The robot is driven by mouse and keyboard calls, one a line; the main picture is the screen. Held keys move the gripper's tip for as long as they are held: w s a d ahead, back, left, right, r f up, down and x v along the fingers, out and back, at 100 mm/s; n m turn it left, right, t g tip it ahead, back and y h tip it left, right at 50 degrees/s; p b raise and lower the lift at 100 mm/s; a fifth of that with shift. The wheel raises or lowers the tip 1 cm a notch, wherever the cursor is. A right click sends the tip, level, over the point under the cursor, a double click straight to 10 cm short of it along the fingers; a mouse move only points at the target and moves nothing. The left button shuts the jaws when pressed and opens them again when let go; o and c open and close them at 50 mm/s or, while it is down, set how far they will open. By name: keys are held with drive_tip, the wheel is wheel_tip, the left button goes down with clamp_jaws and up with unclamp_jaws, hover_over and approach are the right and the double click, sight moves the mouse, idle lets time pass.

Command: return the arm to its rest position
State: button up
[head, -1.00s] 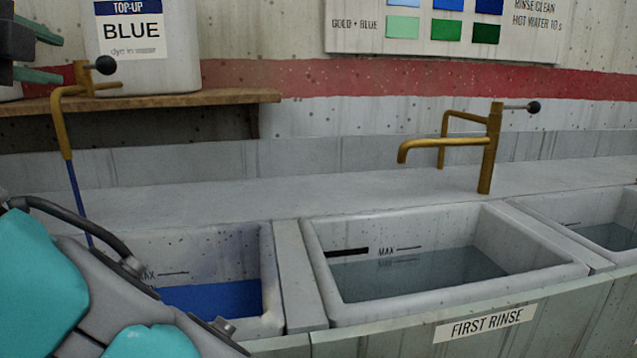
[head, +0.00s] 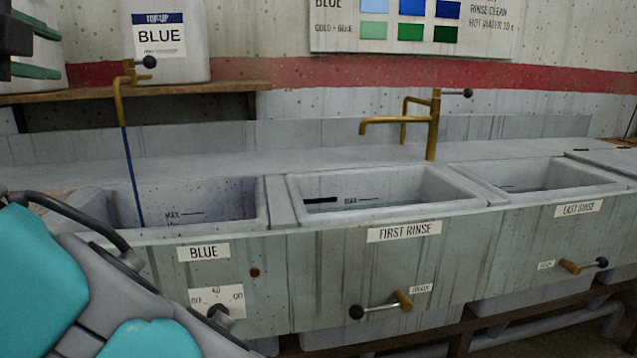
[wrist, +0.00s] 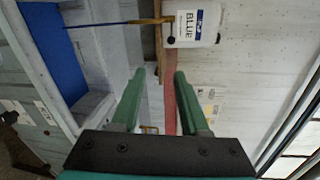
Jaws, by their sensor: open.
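My gripper (head: 58,55) is at the upper left edge of the head view, in front of the shelf area, partly cut off by the frame. Its two green fingers are apart with nothing between them. In the wrist view my gripper (wrist: 159,75) is also open and empty, with wall and a red stripe beyond the fingers. Parts of my turquoise and grey arm show at the lower left of the head view.
A brass tap (head: 130,75) runs a thin blue stream into the BLUE basin (head: 235,200). The first rinse basin (head: 385,215) and last rinse basin (head: 550,195) stand to the right. A white BLUE jug (head: 165,65) stands on a wooden shelf (head: 220,88). Drain levers project from the front.

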drive_tip(key=w+d+f+n+g+h, duration=0.2)
drive_tip(key=w+d+f+h, duration=0.15)
drive_tip(key=w+d, duration=0.5)
drive_tip(key=w+d+f+n+g+h, duration=0.15)
drive_tip(key=w+d+f+h, duration=0.35)
drive_tip(key=d, duration=0.6)
drive_tip(key=d+f+n+g, duration=0.2)
drive_tip(key=d+f, duration=0.3)
drive_tip(key=d, duration=0.5)
drive_tip(key=d+f+n+g, duration=0.1)
drive_tip(key=d+f+g, duration=0.3)
drive_tip(key=d, duration=0.6)
drive_tip(key=s+d+f+n+g+p, duration=0.1)
drive_tip(key=s+d+f+n+g, duration=0.1)
drive_tip(key=s+d+f, duration=0.5)
drive_tip(key=s+d+f+n+g, duration=0.15)
drive_tip(key=s+d+f, duration=0.3)
drive_tip(key=f, duration=0.45)
drive_tip(key=s+f+n+g+y, duration=0.2)
drive_tip(key=s+f+n, duration=0.1)
drive_tip(key=s+f, duration=0.5)
drive_tip(key=s+f+n+g+y, duration=0.2)
drive_tip(key=s+f, duration=0.7)
drive_tip(key=s, duration=0.5)
drive_tip(key=shift+a+n+g+p, duration=0.35)
drive_tip(key=shift+a+n, duration=0.1)
drive_tip(key=shift+n, duration=0.35)
drive_tip(key=shift+w, duration=0.1)
